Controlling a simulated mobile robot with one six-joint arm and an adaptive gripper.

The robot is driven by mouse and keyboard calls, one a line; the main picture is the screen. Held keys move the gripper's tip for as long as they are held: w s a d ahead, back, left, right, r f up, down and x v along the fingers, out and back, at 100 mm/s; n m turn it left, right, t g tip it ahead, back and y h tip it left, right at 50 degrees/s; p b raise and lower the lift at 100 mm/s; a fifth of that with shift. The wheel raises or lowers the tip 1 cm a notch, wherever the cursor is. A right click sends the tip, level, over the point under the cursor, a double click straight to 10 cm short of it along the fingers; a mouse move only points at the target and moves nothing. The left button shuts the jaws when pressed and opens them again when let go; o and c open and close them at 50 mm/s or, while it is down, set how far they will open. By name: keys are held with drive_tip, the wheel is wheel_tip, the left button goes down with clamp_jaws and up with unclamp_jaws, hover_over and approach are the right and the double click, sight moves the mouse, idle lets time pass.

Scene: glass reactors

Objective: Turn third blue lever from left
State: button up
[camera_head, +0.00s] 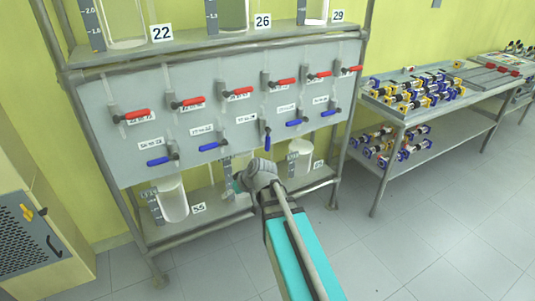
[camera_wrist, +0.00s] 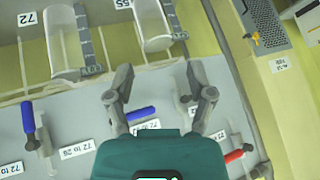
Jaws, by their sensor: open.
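The third blue lever from the left (camera_head: 267,139) hangs vertically on the grey panel (camera_head: 150,95) in the head view. The other blue levers, such as the first (camera_head: 160,161) and second (camera_head: 212,146), lie roughly horizontal. My gripper (camera_head: 238,184) is low in front of the panel, below the blue lever row. In the wrist view, my gripper (camera_wrist: 158,78) is open, with nothing held between its fingers. A vertical blue lever (camera_wrist: 28,118) is at the left there, clear of the fingers. A horizontal blue lever (camera_wrist: 141,114) shows behind the gripper, partly covered.
Red levers (camera_head: 188,102) form a row above the blue ones. Glass vessels (camera_head: 172,198) stand on the lower shelf near my gripper. A table with blue and yellow parts (camera_head: 420,100) is at the right, and a cabinet (camera_head: 35,235) at the left. Floor in front is clear.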

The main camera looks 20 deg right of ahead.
drive_tip(key=w+d+f+t+b, duration=0.2)
drive_tip(key=w+d+t+b, duration=0.15)
drive_tip(key=w+b, duration=0.2)
drive_tip(key=m+t+h+b, duration=0.4)
drive_tip(key=t+h+b, duration=0.2)
drive_tip(key=t+b, duration=0.5)
approach(268, 145)
drive_tip(key=s+r+g+b, duration=0.2)
drive_tip(key=s, duration=0.1)
drive_tip(key=shift+w, duration=0.1)
drive_tip(key=w, duration=1.3)
drive_tip(key=shift+w+d, duration=0.35)
clamp_jaws()
